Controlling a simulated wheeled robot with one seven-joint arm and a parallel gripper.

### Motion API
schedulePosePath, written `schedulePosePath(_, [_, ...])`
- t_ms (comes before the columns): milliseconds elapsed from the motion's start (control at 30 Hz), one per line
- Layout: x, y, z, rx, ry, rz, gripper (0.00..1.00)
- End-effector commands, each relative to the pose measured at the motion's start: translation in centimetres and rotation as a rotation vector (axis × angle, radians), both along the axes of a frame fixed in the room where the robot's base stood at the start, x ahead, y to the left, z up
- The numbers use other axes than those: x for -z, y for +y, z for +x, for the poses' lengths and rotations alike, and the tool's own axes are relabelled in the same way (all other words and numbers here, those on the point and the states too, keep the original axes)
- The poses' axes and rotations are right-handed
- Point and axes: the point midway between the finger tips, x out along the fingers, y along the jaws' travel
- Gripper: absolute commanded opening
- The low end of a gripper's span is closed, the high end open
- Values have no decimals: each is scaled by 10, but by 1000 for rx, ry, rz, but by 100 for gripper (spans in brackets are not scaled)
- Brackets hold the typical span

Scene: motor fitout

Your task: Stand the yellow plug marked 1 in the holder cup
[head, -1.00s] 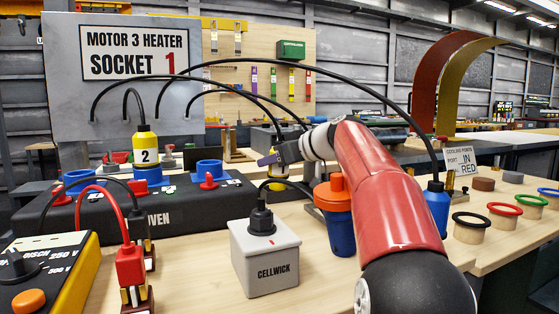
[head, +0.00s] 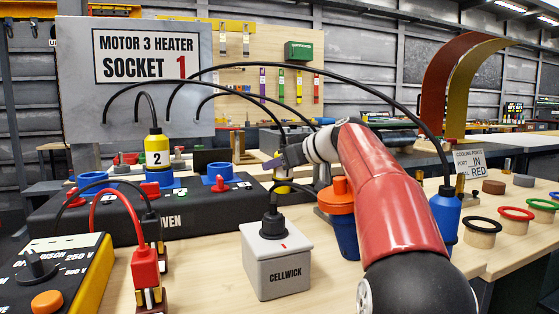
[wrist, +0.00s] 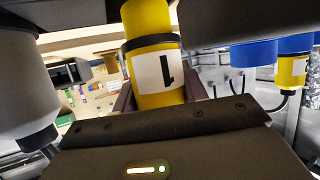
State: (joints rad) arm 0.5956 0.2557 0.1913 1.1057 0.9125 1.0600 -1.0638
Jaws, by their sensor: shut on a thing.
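My gripper (head: 280,162) is shut on the yellow plug marked 1, which fills the top middle of the wrist view (wrist: 158,75). Its label reads upside down there, and a dark band circles it. In the head view only part of the yellow plug (head: 283,188) shows below my gripper, above the table behind the grey CELLWICK box. I cannot tell for sure which thing is the holder cup. Empty blue round sockets (head: 222,176) stand on the black box, and the yellow plug marked 2 (head: 157,152) stands in another one.
The grey CELLWICK box (head: 277,262) with a black plug stands in front. A blue container with an orange lid (head: 342,205) and a blue plug (head: 445,212) stand near my arm. Black cables (head: 300,72) arch from the grey socket panel (head: 80,100) across the work area.

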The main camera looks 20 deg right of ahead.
Motion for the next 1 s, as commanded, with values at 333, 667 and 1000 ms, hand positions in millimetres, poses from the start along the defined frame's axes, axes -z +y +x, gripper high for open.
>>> schedulePosePath(333, [22, -3, 8, -8, 60, 5, 3])
schedulePosePath(667, [20, -7, 10, -5, 86, -10, 3])
schedulePosePath(1000, [17, -11, 10, 2, 98, -24, 3])
